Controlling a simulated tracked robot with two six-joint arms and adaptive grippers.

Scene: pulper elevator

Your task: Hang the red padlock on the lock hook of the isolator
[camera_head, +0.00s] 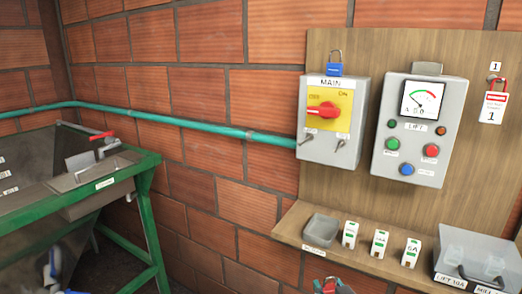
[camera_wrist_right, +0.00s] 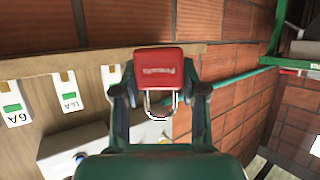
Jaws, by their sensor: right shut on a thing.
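The red padlock (camera_wrist_right: 165,67) is between the fingers of my right gripper (camera_wrist_right: 160,88) in the right wrist view. Its silver shackle points down in that picture. In the head view only the top of my right gripper (camera_head: 330,286) and a bit of red show at the bottom edge. The isolator (camera_head: 325,145) is the grey MAIN box with a yellow plate and red rotary handle. A blue padlock-like piece with a shackle (camera_head: 335,68) sits at its top edge. My right gripper is below and apart from the isolator.
The grey LIFT control box (camera_head: 418,130) is right of the isolator. A red and white tag (camera_head: 493,107) hangs under the number 1. Below, a wooden shelf (camera_head: 345,262) bears a small tray (camera_head: 322,229), several breakers and a grey box (camera_head: 478,258). A green-framed trough (camera_head: 95,190) stands left.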

